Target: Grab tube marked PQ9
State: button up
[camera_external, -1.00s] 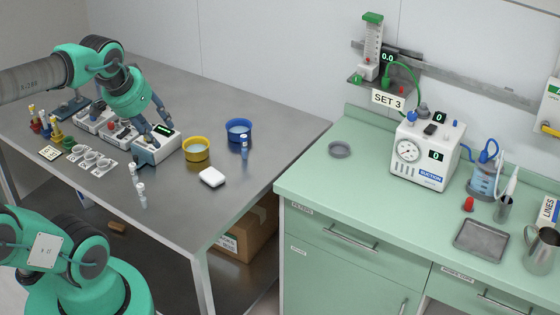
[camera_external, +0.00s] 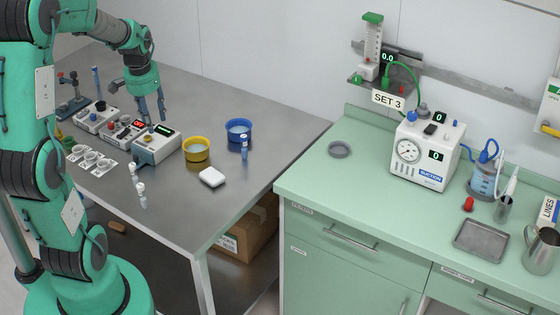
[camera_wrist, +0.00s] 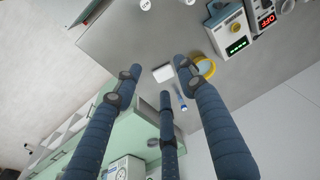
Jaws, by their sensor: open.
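Several small tubes stand on the metal table; no PQ9 mark is legible. A blue-topped tube (camera_external: 244,147) stands upright in front of the blue bowl; a small blue tube (camera_wrist: 181,102) shows in the wrist view beyond the white block. Two pale-topped tubes (camera_external: 133,174) (camera_external: 141,194) stand near the table's front edge. My gripper (camera_external: 152,112) is open and empty, raised over the device with the green display. Its three dark-blue fingers (camera_wrist: 162,77) are spread in the wrist view, with nothing between them.
The green-display device (camera_external: 157,146), yellow bowl (camera_external: 196,150), blue bowl (camera_external: 239,129) and white block (camera_external: 212,177) crowd the table's middle. The table's right end is clear. A green counter (camera_external: 300,182) adjoins on the right.

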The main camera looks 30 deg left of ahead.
jog(key=w+a+f+g, duration=0.1)
jog(key=a+f, duration=0.7)
send_over(131, 165)
jog(key=shift+g+h, duration=0.3)
jog(key=shift+h, duration=0.1)
notch_tip(131, 165, down, 9)
jog(key=shift+r, duration=0.2)
notch_tip(131, 165, down, 8)
jog(key=shift+r+b, duration=0.15)
jog(key=shift+b, duration=0.25)
jog(key=shift+f, duration=0.4)
jog(key=shift+a+f+b, duration=0.15)
jog(key=shift+f+b, duration=0.45)
jog(key=shift+f, duration=2.05)
